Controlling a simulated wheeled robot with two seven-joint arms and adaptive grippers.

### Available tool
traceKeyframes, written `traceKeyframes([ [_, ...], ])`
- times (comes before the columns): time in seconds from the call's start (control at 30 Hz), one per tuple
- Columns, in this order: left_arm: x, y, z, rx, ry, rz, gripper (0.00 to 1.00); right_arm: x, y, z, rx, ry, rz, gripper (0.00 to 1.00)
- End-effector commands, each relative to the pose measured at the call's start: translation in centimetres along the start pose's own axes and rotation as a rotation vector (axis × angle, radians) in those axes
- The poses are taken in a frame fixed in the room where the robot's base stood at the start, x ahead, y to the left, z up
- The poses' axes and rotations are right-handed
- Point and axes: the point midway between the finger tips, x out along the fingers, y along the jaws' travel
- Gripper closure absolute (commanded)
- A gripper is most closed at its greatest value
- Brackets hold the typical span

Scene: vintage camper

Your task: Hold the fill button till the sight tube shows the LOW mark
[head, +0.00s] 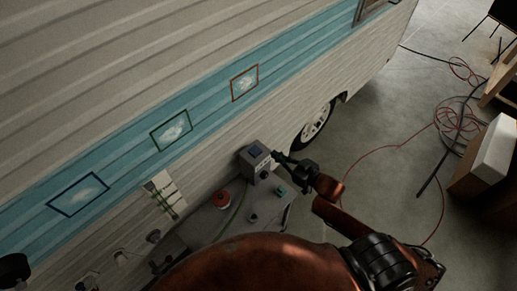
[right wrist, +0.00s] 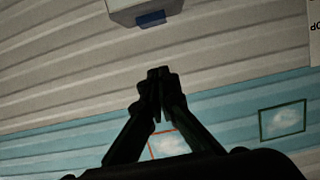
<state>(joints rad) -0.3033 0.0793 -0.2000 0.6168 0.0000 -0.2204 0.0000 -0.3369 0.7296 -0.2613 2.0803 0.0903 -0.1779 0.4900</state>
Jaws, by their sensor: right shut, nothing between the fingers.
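A grey box (head: 250,163) with a blue patch (head: 256,152) on its top, likely the fill button, stands on a small grey table against the camper wall. My right gripper (head: 277,156) is shut and empty, its tips close to the box's right side. In the right wrist view the shut fingertips (right wrist: 157,74) are below the box (right wrist: 128,10) and its blue part (right wrist: 151,19), with a gap in the picture. I cannot tell whether they touch it. I cannot make out the sight tube or a LOW mark. My left gripper is not in view.
The grey table (head: 205,216) also holds a red-topped round item (head: 222,200) and a small teal block (head: 281,190). A pale panel (head: 163,191) is on the camper wall. A wheel (head: 314,125) is behind the box. Red and black cables lie on the floor at right.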

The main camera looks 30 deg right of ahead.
Motion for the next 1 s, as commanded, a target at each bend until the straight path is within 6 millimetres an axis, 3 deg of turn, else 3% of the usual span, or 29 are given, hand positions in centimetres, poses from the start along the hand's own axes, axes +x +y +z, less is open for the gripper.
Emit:
traceKeyframes([
  [0.27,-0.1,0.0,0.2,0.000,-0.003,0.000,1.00,1.7,-0.2,-0.1,-0.002,0.002,-0.005,1.00],
  [0.7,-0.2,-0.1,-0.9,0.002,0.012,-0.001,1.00,10.2,-0.1,-0.1,0.000,0.002,-0.002,1.00],
  [0.8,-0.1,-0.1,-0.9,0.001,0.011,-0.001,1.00,10.6,0.0,1.7,0.003,-0.005,0.000,1.00],
  [1.0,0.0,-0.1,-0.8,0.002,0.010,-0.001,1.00,11.0,0.0,3.5,0.000,-0.002,0.000,1.00],
])
